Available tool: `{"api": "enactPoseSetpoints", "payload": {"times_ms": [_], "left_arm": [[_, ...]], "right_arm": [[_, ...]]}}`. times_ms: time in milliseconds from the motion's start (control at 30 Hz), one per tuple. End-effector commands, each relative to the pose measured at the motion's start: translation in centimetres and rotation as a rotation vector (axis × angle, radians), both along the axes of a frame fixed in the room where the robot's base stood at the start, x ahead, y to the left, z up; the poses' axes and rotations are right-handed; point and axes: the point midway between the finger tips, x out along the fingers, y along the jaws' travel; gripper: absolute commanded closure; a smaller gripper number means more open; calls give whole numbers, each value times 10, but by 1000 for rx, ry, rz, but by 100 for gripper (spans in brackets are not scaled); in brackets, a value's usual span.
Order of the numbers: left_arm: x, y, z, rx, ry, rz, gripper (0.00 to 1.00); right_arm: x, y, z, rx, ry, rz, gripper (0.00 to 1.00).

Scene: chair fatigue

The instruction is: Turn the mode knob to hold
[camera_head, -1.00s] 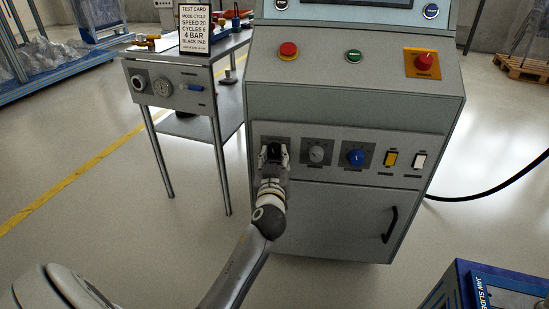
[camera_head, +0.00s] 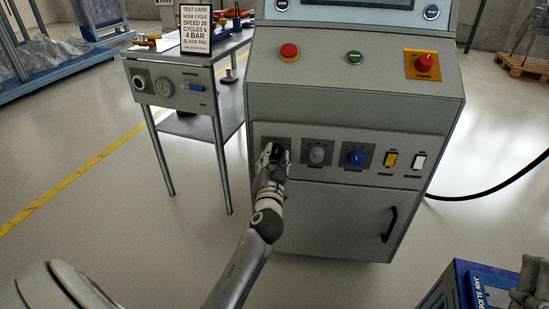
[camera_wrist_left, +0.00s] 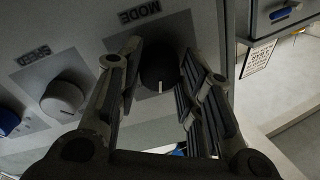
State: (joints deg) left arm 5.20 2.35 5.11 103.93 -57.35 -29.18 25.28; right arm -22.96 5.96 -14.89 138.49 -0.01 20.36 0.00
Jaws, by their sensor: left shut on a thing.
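The black mode knob (camera_head: 277,151) is at the left of the knob row on the grey machine's front panel (camera_head: 340,137). My left gripper (camera_head: 273,155) is at the panel, shut on the mode knob. In the left wrist view the knob (camera_wrist_left: 158,68) sits between the two fingers (camera_wrist_left: 155,80), under an upside-down MODE label (camera_wrist_left: 139,12). Its white pointer line points down in that picture. The fingers hide part of the dial plate. A grey jointed piece, seemingly my right gripper (camera_head: 530,283), shows at the lower right edge; its jaws are unclear.
A grey speed knob (camera_head: 317,153), a blue knob (camera_head: 355,157), and yellow (camera_head: 391,160) and white (camera_head: 419,161) switches are to the right. A red button (camera_head: 289,52) is above. A test card (camera_head: 196,28) stands on the left table. A blue box (camera_head: 480,284) is lower right.

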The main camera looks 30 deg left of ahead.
Motion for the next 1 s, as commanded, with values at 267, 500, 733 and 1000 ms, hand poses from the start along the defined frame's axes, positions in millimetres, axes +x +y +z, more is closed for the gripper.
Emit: {"api": "enactPoseSetpoints", "payload": {"times_ms": [267, 500, 733, 1000], "left_arm": [[0, 0, -1, 33, 18, -1, 90], [0, 0, -1, 33, 18, -1, 90], [0, 0, -1, 32, 17, -1, 45], [0, 0, -1, 32, 16, 0, 44]], "right_arm": [[3, 0, -2, -6, 18, -2, 100], [3, 0, -2, -6, 18, -2, 100], [3, 0, -2, -6, 17, -2, 100], [2, 1, -2, -5, 17, 0, 100]]}}
